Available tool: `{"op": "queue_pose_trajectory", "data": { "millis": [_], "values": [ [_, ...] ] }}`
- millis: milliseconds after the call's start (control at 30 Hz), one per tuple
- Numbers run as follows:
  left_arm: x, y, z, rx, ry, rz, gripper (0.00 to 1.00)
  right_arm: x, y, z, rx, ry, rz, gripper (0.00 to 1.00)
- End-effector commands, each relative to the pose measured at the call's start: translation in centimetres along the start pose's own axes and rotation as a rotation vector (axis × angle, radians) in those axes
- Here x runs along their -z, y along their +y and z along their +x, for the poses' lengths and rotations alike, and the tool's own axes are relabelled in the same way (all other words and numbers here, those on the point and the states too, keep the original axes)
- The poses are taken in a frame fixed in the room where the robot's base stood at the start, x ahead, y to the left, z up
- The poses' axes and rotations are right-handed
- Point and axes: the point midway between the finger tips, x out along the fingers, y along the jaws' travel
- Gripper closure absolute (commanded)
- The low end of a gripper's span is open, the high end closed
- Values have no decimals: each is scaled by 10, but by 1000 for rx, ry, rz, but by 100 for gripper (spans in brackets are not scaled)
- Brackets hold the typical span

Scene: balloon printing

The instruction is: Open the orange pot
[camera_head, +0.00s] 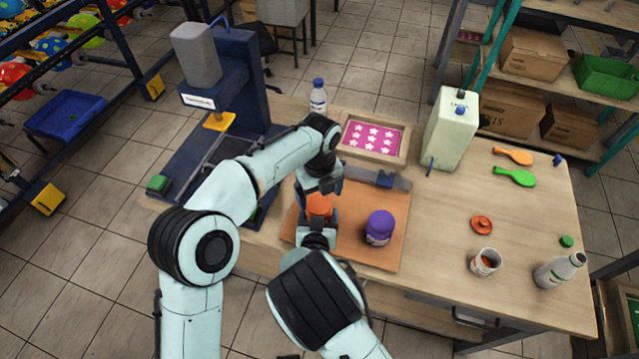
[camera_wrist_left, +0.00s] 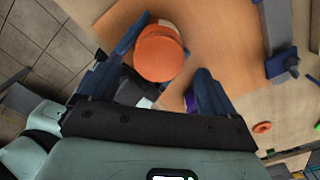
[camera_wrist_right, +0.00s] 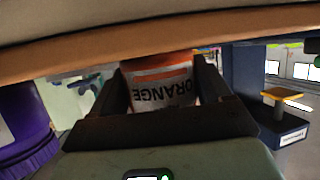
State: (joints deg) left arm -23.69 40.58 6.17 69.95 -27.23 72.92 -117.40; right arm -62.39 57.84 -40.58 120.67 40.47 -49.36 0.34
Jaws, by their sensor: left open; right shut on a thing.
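The orange pot (camera_head: 319,206) is upright on the brown board (camera_head: 390,258), partly hidden by my arms. In the right wrist view its white label reads ORANGE, upside down (camera_wrist_right: 160,88). My right gripper (camera_wrist_right: 160,72) is shut on the pot's body. My left gripper (camera_wrist_left: 173,48) is open above the pot, with the orange lid (camera_wrist_left: 158,53) between its spread fingers. The lid appears close to the left finger and apart from the right one. The lid sits on the pot.
A purple pot (camera_head: 379,228) stands just right of the orange one. A blue printing machine (camera_head: 240,90) is at the left, a star-pattern frame (camera_head: 404,155) behind.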

Motion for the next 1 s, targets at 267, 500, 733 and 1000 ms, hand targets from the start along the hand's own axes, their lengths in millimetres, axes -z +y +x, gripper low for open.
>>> {"op": "queue_pose_trajectory", "data": {
  "millis": [267,500,733,1000],
  "values": [
    [0,0,28,-1,1,-2,10,1,0,0,0,2,1,100],
    [0,0,30,0,0,-2,10,1,0,0,0,2,1,100],
    [0,0,29,0,0,-2,65,1,0,0,0,2,1,100],
    [0,0,29,1,-1,-74,68,1,-1,0,1,2,0,100]
  ]
}}
